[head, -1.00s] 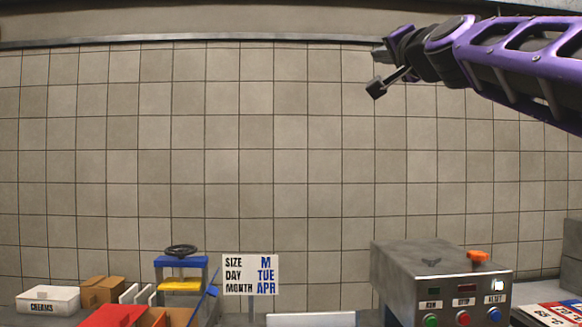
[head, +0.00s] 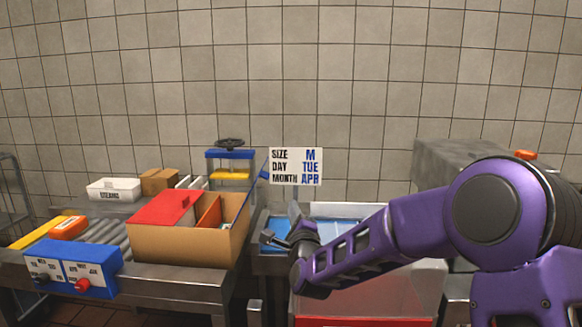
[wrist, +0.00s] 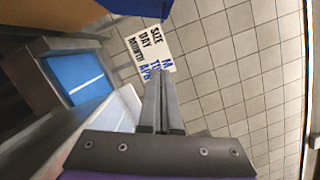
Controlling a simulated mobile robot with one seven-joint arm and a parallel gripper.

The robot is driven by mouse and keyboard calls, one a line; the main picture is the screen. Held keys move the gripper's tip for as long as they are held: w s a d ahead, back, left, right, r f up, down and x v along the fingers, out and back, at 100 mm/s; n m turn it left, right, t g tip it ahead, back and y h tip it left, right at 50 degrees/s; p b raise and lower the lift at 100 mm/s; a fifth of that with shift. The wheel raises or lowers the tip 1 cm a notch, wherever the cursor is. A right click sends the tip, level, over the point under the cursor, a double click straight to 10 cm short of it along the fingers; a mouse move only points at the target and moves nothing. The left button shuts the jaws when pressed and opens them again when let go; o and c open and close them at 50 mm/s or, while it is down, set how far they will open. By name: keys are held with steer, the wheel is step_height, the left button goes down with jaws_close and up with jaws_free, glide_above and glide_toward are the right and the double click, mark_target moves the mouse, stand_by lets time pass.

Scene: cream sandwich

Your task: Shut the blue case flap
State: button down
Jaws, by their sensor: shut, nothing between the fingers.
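A blue case (head: 275,222) lies on the table in front of the sign, partly hidden behind my arm. A blue surface with a white line, likely part of the case, shows in the wrist view (wrist: 88,80). A thin blue flap (head: 256,185) seems to stand up nearly edge-on at the case's left side, beside the cardboard box. A blue strip at the top of the wrist view may be this flap; I cannot tell. My gripper (head: 294,208) is shut and empty, above the case and right of the flap; its fingers meet in the wrist view (wrist: 158,78).
A cardboard box (head: 180,245) with a red flap (head: 160,208) stands left of the case. A sign (head: 296,166) stands behind the case. A grey machine (head: 450,165) is at the right. A blue control box (head: 72,270) sits front left.

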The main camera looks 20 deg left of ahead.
steer(key=w+a+r, duration=0.2)
steer(key=w+a, duration=0.6)
steer(key=shift+r+p, duration=0.4)
steer(key=shift+r, duration=0.1)
